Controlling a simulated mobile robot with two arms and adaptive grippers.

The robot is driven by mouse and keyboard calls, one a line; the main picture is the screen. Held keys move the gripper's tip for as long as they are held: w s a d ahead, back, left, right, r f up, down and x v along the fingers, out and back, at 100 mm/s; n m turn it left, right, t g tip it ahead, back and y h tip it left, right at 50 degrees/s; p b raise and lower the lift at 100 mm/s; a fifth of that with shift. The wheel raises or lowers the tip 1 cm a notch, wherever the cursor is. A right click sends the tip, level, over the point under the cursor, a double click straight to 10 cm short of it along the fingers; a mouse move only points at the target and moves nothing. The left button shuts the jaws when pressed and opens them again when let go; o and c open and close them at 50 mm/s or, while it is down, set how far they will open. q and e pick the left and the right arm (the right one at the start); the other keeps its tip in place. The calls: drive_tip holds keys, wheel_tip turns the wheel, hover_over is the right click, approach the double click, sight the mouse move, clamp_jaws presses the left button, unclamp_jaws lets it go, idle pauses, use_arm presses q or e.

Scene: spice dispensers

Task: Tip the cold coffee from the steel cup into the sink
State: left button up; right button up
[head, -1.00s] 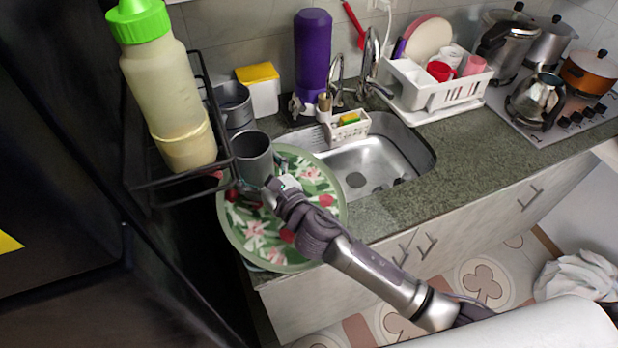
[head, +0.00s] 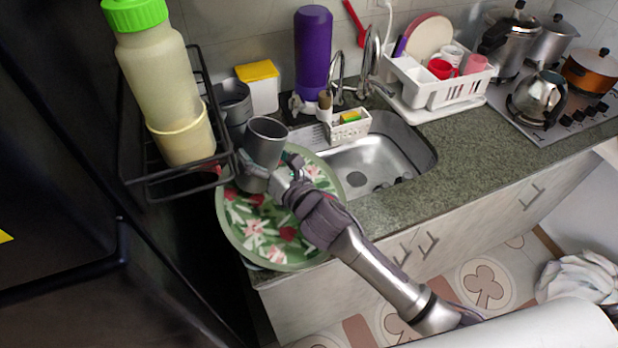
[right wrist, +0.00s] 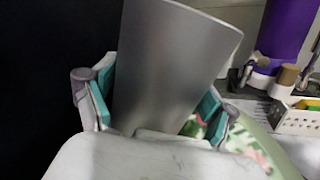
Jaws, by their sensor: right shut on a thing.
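The steel cup (head: 265,146) is grey and held above the green floral tray at the left of the counter, leaning a little to the right. My right gripper (head: 268,172) is shut on it; in the right wrist view the cup (right wrist: 168,70) stands between the two teal-padded fingers (right wrist: 155,105). The coffee inside cannot be made out. The steel sink (head: 392,160) is to the right of the cup, with its basin open and the drain showing. My left gripper is not in view.
The floral tray (head: 232,232) lies left of the sink. A wire rack with a green-capped bottle (head: 160,85) is close to the cup's left. Behind are another grey cup (head: 233,100), a purple bottle (head: 312,50), the faucet (head: 338,80) and a sponge caddy (head: 350,130). A dish rack (head: 440,95) stands right.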

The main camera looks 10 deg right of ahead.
drive_tip(key=shift+w+d+f+m+b, duration=0.2)
drive_tip(key=shift+d+m+b, duration=0.25)
drive_tip(key=shift+m, duration=0.35)
drive_tip(key=shift+w+d+f+m+b, duration=0.1)
drive_tip(key=shift+d+f+m+b, duration=0.2)
drive_tip(key=shift+m+b, duration=0.4)
drive_tip(key=shift+d+f+m+b, duration=0.1)
drive_tip(key=shift+m+b, duration=0.25)
drive_tip(key=shift+m, duration=0.65)
drive_tip(key=shift+f+m+t+b, duration=0.3)
drive_tip(key=shift+m+b, duration=0.65)
drive_tip(key=shift+m, duration=0.35)
drive_tip(key=shift+d+f+m+h+b, duration=0.1)
drive_tip(key=shift+f+m+h+b, duration=0.1)
drive_tip(key=shift+m+b, duration=0.4)
drive_tip(key=shift+f+m+h+b, duration=0.1)
drive_tip(key=shift+m+h+b, duration=0.15)
drive_tip(key=shift+m, duration=0.55)
drive_tip(key=shift+w+d+f+m, duration=0.1)
drive_tip(key=shift+w+d+m, duration=0.15)
drive_tip(key=shift+d+m, duration=0.2)
drive_tip(key=shift+w+d+f+m, duration=0.1)
drive_tip(key=shift+w+d+m, duration=0.1)
drive_tip(key=shift+d+m, duration=0.2)
drive_tip(key=shift+w+d+f+m+p, duration=0.1)
drive_tip(key=shift+d+f+m+p, duration=0.1)
drive_tip(key=shift+m, duration=0.3)
drive_tip(key=shift+d+f+m+p, duration=0.1)
drive_tip(key=shift+m+p, duration=0.1)
drive_tip(key=shift+m, duration=0.25)
